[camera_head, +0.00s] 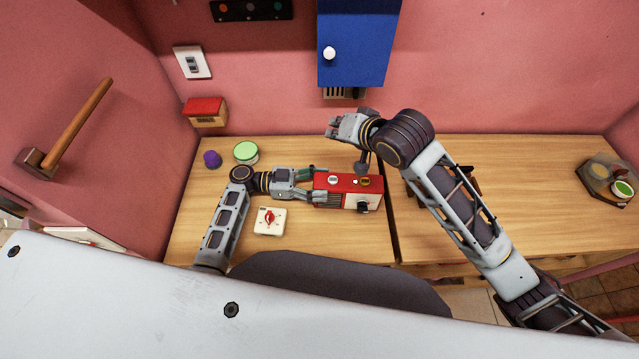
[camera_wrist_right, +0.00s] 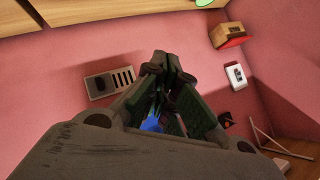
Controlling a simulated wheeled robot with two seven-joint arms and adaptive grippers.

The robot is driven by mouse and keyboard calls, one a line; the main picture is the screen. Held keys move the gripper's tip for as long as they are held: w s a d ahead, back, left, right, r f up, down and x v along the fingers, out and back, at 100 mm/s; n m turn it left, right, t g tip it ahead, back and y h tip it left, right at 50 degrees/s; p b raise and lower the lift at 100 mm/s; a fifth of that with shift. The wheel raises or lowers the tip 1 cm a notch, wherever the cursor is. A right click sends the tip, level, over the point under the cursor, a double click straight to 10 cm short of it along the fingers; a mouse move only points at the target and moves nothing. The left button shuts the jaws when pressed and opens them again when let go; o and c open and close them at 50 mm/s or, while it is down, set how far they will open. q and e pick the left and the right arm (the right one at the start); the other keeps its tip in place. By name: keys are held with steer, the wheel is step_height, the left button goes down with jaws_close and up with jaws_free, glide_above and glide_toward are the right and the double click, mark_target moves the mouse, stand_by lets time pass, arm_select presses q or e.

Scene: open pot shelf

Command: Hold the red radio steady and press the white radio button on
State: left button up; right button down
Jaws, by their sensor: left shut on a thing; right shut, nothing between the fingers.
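The red radio (camera_head: 348,190) stands on the wooden table in the head view, with a pale front and a dark round knob (camera_head: 363,205). A small white button (camera_head: 333,180) shows on its red top, and a yellowish part sits to the right of it. My left gripper (camera_head: 313,185) is shut on the radio's left end. My right gripper (camera_head: 334,127) is shut and empty, up behind the radio and apart from it. Its closed fingers (camera_wrist_right: 168,62) also show in the right wrist view. The radio is not seen in the right wrist view.
A white box with a red knob (camera_head: 269,221) lies in front of my left gripper. A green-lidded jar (camera_head: 246,152) and a purple object (camera_head: 212,159) stand at the back left. A blue cabinet (camera_head: 355,45) hangs on the pink wall. The table's right part is mostly clear.

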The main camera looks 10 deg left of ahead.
mark_target(336, 177)
steer(key=shift+g, duration=0.9)
steer(key=shift+s+d+f, duration=0.3)
steer(key=shift+s+f, duration=0.4)
steer(key=shift+s, duration=0.05)
steer(key=shift+s+d+f, duration=0.3)
steer(key=shift+s+f, duration=0.4)
steer(key=shift+f, duration=0.2)
steer(key=shift+f, duration=4.2)
steer(key=shift+f, duration=0.5)
steer(key=shift+r, duration=0.55)
steer(key=shift+r, duration=0.1)
steer(key=shift+r, duration=2.9)
